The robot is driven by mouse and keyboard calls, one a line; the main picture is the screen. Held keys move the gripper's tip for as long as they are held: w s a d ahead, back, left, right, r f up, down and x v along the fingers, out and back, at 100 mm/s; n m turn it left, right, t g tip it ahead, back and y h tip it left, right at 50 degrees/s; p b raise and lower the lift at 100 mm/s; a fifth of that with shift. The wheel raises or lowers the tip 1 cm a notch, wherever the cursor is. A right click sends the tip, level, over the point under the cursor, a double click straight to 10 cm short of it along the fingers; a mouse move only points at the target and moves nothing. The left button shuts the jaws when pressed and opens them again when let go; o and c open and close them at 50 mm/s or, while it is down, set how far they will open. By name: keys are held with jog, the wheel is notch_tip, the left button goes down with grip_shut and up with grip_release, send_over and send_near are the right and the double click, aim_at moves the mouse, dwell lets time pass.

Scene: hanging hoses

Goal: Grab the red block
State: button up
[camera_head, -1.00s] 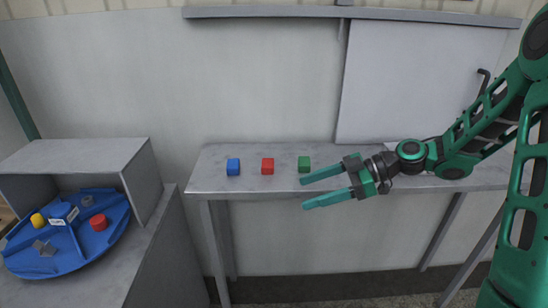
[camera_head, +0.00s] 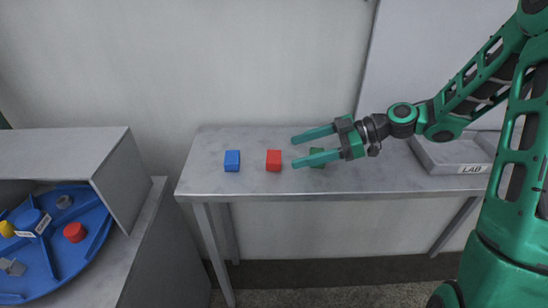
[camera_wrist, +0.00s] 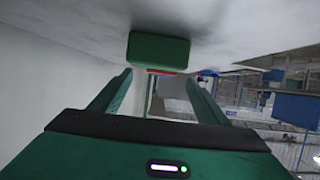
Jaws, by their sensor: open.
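The red block (camera_head: 273,160) stands on the grey table between a blue block and a green block. In the wrist view only a thin red strip (camera_wrist: 160,73) shows beyond the green block. My gripper (camera_head: 293,151) is open and empty, its fingers pointing left towards the red block. Its fingertips look just right of the red block, apart from it. The green block (camera_head: 317,150) is partly hidden by my fingers; in the wrist view it (camera_wrist: 158,50) appears above the space between them.
The blue block (camera_head: 232,160) stands left of the red one. A grey tray marked LAB (camera_head: 441,160) is at the table's right. A blue round tray (camera_head: 88,243) with several parts is at lower left, beside a grey box (camera_head: 75,150). The table's front is clear.

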aim_at(279, 156)
jog(key=shift+x, duration=1.15)
jog(key=shift+r+x, duration=0.2)
jog(key=shift+x, duration=2.4)
jog(key=shift+s+a, duration=0.1)
jog(key=shift+c, duration=0.4)
jog(key=c, duration=1.1)
